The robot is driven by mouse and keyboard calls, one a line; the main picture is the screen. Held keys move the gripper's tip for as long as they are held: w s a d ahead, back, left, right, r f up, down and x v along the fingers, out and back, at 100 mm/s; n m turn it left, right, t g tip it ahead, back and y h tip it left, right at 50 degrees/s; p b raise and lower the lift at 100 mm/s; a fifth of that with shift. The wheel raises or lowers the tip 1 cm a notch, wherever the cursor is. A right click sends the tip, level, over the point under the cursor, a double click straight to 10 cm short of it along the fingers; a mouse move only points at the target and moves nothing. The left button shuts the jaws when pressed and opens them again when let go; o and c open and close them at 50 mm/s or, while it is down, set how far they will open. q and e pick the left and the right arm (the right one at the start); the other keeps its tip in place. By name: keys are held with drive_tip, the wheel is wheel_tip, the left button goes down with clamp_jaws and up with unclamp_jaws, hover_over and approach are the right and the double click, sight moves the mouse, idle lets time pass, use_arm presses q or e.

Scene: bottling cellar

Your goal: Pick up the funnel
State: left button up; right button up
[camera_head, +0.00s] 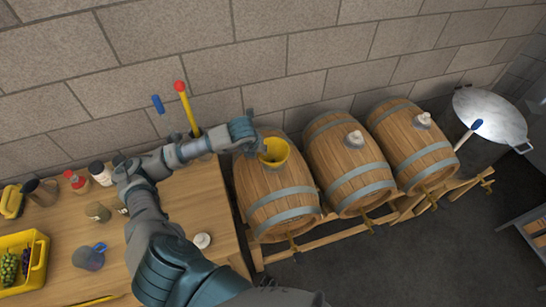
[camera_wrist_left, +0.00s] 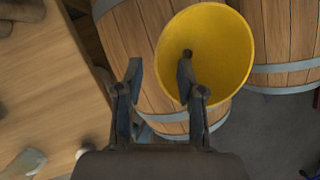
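The yellow funnel (camera_head: 275,153) is on top of the leftmost barrel (camera_head: 268,191), its wide mouth facing up. In the left wrist view the funnel (camera_wrist_left: 222,45) fills the upper middle, with a dark outlet hole inside. My left gripper (camera_head: 254,134) is at the funnel's upper left in the head view. In the left wrist view its fingers (camera_wrist_left: 159,72) are spread apart. One finger is left of the funnel and the other overlaps its mouth, so the near rim lies between them in the picture. I cannot tell whether either touches it. My right gripper is out of view.
Two more barrels (camera_head: 348,166) with pale bungs stand right of the funnel's barrel. A wooden table (camera_head: 180,218) at left holds bottles, a jug (camera_head: 43,190), a mug (camera_head: 89,257) and a yellow crate (camera_head: 40,268) of grapes. A stone wall runs behind; a metal pot (camera_head: 489,116) stands far right.

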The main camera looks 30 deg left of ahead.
sight(273, 159)
use_arm(q)
drive_tip(key=x, duration=0.2)
drive_tip(key=shift+w+a+f, duration=0.1)
drive_tip(key=shift+w+f, duration=0.1)
drive_tip(key=shift+f, duration=0.05)
clamp_jaws()
